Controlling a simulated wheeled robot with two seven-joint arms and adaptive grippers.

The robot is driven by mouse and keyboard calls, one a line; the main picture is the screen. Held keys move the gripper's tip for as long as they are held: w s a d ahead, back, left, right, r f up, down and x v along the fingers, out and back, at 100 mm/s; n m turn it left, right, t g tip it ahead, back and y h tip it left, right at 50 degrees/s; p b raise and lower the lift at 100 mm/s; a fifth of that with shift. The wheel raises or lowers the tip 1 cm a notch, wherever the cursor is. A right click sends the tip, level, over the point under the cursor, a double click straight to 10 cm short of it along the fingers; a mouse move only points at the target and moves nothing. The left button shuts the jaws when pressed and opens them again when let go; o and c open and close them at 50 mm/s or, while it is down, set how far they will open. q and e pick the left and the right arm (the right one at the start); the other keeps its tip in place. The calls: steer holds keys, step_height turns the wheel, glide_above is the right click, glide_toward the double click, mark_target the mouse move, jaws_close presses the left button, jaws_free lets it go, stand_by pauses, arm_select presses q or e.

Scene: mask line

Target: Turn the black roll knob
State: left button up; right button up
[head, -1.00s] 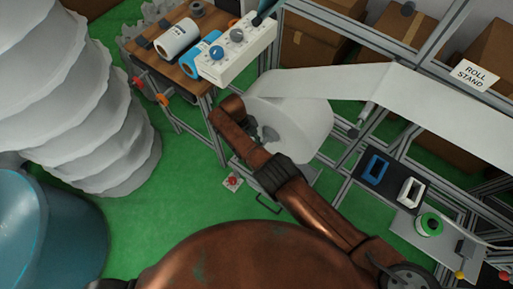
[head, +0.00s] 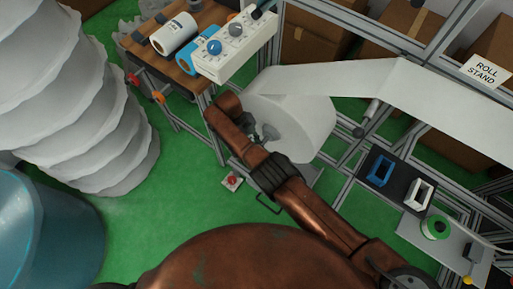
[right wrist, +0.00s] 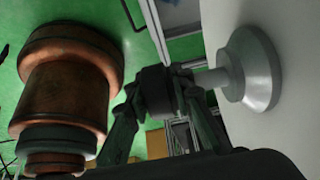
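The white roll (head: 308,125) hangs on the metal roll stand in the head view, with a grey hub (head: 270,134) on its near face. In the right wrist view the grey hub (right wrist: 255,72) carries a short shaft, and the black roll knob (right wrist: 157,90) sits at the shaft's end. My right gripper (right wrist: 160,98) has its dark fingers on both sides of the knob and looks closed on it. My left gripper is not in view.
A white box (head: 232,50) with blue, grey and dark knobs stands on a wooden table at the upper middle. A black tray (head: 397,180) with blue and white frames and a green spool (head: 435,228) are at the right.

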steer(key=o, duration=0.3)
steer(key=shift+s+a, duration=0.2)
steer(key=shift+a, duration=0.05)
steer(key=shift+o, duration=0.5)
steer(key=shift+w+d, duration=0.1)
steer(key=shift+d, duration=0.05)
